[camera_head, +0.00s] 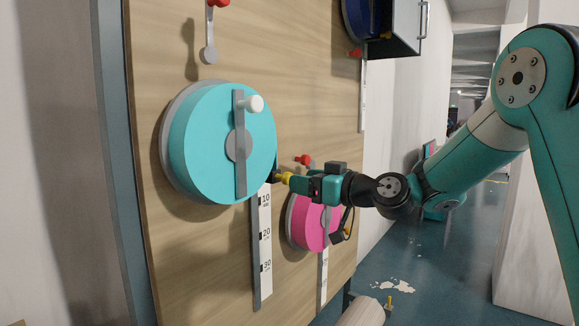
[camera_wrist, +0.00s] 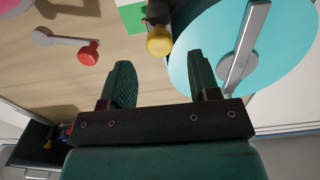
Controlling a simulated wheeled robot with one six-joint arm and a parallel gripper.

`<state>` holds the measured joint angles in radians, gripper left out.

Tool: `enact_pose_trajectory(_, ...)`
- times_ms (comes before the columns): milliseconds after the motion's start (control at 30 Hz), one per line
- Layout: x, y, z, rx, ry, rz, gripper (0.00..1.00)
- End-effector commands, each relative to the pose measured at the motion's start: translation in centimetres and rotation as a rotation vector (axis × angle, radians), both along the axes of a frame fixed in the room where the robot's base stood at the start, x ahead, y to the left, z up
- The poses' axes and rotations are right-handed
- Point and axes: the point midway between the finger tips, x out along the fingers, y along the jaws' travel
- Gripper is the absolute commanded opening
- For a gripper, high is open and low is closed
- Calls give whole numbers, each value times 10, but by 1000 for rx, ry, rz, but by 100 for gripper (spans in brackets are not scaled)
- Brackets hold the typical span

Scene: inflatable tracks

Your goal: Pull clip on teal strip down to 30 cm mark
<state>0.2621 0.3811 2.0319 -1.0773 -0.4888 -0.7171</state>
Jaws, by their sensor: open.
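A teal reel (camera_head: 215,140) with a grey crank bar and white knob is mounted on the wooden board. Below it hangs a white scale strip (camera_head: 265,225) marked 10, 20 and 30. A yellow knob (camera_head: 285,178), on a dark clip partly hidden by the reel and gripper, is near the strip's top, above the 10 mark. In the wrist view the yellow knob (camera_wrist: 159,40) appears just beyond the gap between my fingertips, beside the teal reel (camera_wrist: 220,50). My gripper (camera_wrist: 158,60) is open and empty, and in the head view my gripper (camera_head: 294,180) points at the knob.
A pink reel (camera_head: 313,222) is below and behind my gripper, with a red knob (camera_head: 303,160) above it. A red-knobbed lever (camera_head: 209,50) is above the teal reel.

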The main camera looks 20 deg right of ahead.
Motion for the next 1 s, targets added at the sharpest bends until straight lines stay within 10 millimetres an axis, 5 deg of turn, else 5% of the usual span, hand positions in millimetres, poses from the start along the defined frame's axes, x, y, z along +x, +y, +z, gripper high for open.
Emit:
enact_pose_trajectory(300,38,27,2,-1,0,1,56)
enact_pose_trajectory(667,42,30,-1,0,1,0,56)
enact_pose_trajectory(900,42,30,0,-1,1,-1,5)
enact_pose_trajectory(1000,42,30,0,-1,1,-1,0)
